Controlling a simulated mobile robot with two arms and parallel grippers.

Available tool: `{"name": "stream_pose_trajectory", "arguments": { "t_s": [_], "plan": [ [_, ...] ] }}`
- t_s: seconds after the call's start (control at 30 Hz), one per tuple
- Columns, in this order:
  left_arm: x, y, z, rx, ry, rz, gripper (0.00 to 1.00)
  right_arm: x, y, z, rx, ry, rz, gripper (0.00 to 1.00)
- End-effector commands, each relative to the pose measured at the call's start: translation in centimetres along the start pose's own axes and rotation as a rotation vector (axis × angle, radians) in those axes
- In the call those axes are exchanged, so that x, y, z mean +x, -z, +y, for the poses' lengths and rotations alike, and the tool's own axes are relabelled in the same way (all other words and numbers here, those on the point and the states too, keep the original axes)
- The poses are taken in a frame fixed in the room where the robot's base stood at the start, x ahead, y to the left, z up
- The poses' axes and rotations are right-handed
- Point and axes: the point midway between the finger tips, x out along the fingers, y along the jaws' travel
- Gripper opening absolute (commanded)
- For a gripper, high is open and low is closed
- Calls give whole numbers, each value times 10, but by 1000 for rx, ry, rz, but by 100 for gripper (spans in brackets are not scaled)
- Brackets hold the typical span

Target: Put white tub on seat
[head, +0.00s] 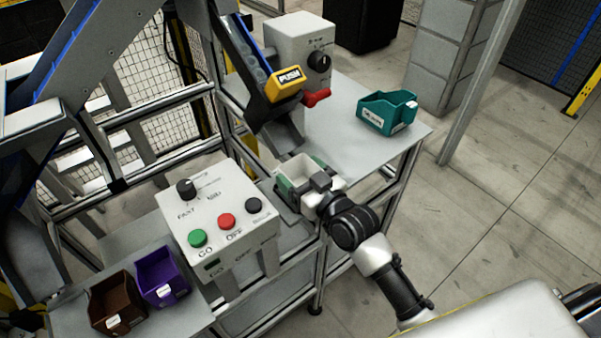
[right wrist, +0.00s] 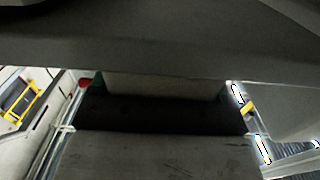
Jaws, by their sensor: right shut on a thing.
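The white tub (head: 296,167) is an open box at the centre of the head view, at the left front edge of the grey table. My right gripper (head: 305,178) is shut on it, with green pieces showing on either side of the tub. In the right wrist view, a pale strip that looks like the tub's wall (right wrist: 165,88) shows; dark gripper parts hide much of that view. I cannot tell whether the tub touches a surface below. I cannot clearly pick out the seat. My left gripper is not in view.
A teal bin (head: 386,113) stands on the grey table (head: 345,155). Behind the tub are a chute with a yellow PUSH block (head: 287,84) and a white control box (head: 300,45). A button box (head: 225,215), a purple bin (head: 163,278) and a brown bin (head: 118,302) are at left.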

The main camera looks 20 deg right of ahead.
Motion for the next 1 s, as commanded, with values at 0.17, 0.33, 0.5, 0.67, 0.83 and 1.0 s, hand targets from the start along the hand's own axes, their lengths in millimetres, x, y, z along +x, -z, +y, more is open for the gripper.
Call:
{"name": "stream_pose_trajectory", "arguments": {
  "t_s": [0.17, 0.33, 0.5, 0.67, 0.83, 1.0],
  "plan": [
    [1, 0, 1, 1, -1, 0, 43, 0, -2, 0, 0, 0, 0, 89],
    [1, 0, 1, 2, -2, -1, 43, 0, -2, 0, 0, 0, 0, 100],
    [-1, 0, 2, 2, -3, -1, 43, 0, 1, 0, 0, 0, 1, 100],
    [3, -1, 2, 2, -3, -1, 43, -19, -2, 0, -1, -1, -1, 100],
    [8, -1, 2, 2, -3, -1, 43, -57, -3, 0, -1, 1, -4, 100],
    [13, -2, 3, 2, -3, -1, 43, -92, -2, 0, 0, 1, -3, 100]
  ]
}}
